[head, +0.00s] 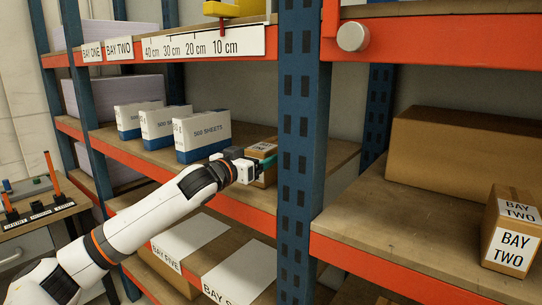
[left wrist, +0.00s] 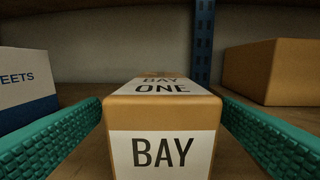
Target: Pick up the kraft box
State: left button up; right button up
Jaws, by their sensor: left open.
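A small kraft box (head: 263,150) with a white label stands on the middle shelf, just left of the blue upright. In the left wrist view the box (left wrist: 162,112) reads "BAY ONE" on top and "BAY" on its near face. My left gripper (head: 250,168) is open at the box in the head view. In the left wrist view its two green ridged fingers lie one on each side of the box, with the left finger close to its side. The far side of the box is hidden. My right gripper is in neither view.
White-and-blue "500 SHEETS" packs (head: 203,135) stand left of the box. The blue upright (head: 303,130) is close on its right. Another kraft box labelled "BAY TWO" (head: 512,232) and a large brown carton (head: 460,150) sit on the right-hand shelf. An orange beam (head: 190,192) edges the shelf.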

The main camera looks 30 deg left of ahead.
pick_arm(q)
jog(key=shift+w+p, duration=0.7)
jog(key=shift+w, duration=0.15)
jog(key=shift+w+f+p, duration=0.2)
jog(key=shift+w+p, duration=0.3)
jog(key=shift+w, duration=0.7)
jog(key=shift+w+d+f, duration=0.1)
jog(key=shift+w+f, duration=0.1)
jog(key=shift+w, duration=0.3)
jog(key=shift+s, duration=0.15)
jog(key=c, duration=1.5)
jog(key=shift+r, duration=0.25)
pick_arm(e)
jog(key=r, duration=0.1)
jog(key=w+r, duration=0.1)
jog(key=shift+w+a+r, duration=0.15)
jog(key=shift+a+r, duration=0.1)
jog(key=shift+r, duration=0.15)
